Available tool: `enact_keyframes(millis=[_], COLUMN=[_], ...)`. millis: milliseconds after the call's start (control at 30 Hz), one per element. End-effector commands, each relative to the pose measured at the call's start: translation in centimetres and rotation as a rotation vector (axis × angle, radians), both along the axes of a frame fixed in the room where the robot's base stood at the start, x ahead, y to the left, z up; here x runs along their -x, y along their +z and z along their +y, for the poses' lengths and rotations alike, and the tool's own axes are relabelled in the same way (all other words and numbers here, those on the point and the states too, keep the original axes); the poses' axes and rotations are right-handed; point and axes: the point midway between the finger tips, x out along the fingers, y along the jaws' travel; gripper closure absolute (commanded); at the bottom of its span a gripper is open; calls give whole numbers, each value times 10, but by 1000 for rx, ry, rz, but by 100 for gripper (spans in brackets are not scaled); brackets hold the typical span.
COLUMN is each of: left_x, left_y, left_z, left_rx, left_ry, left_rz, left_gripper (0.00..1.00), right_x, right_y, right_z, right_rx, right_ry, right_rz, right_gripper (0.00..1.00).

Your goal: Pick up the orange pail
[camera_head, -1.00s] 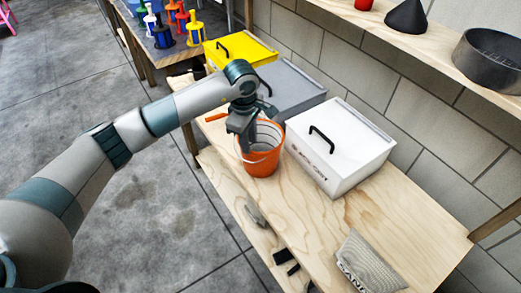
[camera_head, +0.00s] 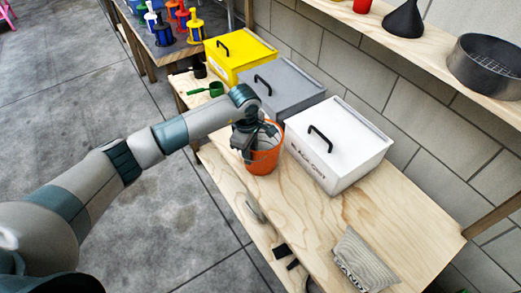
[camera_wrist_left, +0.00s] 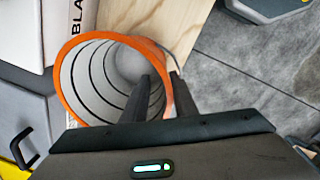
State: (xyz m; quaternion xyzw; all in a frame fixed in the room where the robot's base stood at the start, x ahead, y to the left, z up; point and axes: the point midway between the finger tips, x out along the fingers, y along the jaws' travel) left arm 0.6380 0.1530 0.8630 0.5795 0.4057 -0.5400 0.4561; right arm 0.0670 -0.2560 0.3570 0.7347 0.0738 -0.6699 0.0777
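The orange pail (camera_head: 264,160) stands upright on the wooden bench, in front of the white box. My left gripper (camera_head: 250,148) is over the near-left side of its rim in the head view. In the left wrist view the pail (camera_wrist_left: 72,95) shows its ribbed pale inside. There the left gripper (camera_wrist_left: 163,78) has its two dark fingers apart, one over the pail's opening and one outside, with the orange rim between them. Whether either finger touches the wall is unclear. The right gripper is out of view.
A white box (camera_head: 345,155), a grey box (camera_head: 290,92) and a yellow box (camera_head: 235,65) line the wall side of the bench (camera_head: 300,215). A green scoop (camera_head: 207,89) lies farther back. A grey bag (camera_head: 362,262) lies at the front. A shelf (camera_head: 425,60) overhangs the right.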

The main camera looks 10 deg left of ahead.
Motion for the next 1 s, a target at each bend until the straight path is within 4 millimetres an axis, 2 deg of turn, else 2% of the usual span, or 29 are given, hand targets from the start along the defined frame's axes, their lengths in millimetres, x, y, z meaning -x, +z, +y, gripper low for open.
enact_keyframes(millis=[33, 100, 333, 833, 867, 933, 967, 1000], left_x=[2, 4, 1, 1, 1, 1, 1, 1], left_y=[-2, -9, -33, -35, -35, -35, -35, -35], left_z=[-2, -2, -3, -2, -2, -2, -2, -2], left_rx=[2, 1, 2, 1, 1, 1, 1, 1], left_ry=[1, 2, 1, 0, 0, 0, 0, 0], left_rz=[5, 4, 1, 0, 0, 0, 0, 0], left_gripper=[74, 74, 74, 74, 79, 96, 100, 100], right_x=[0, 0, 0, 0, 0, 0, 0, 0], right_y=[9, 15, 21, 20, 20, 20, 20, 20], right_z=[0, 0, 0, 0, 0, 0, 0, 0], right_rx=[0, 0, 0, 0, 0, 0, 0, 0], right_ry=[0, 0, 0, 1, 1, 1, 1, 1], right_rz=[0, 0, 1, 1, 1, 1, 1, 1], right_gripper=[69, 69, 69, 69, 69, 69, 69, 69])
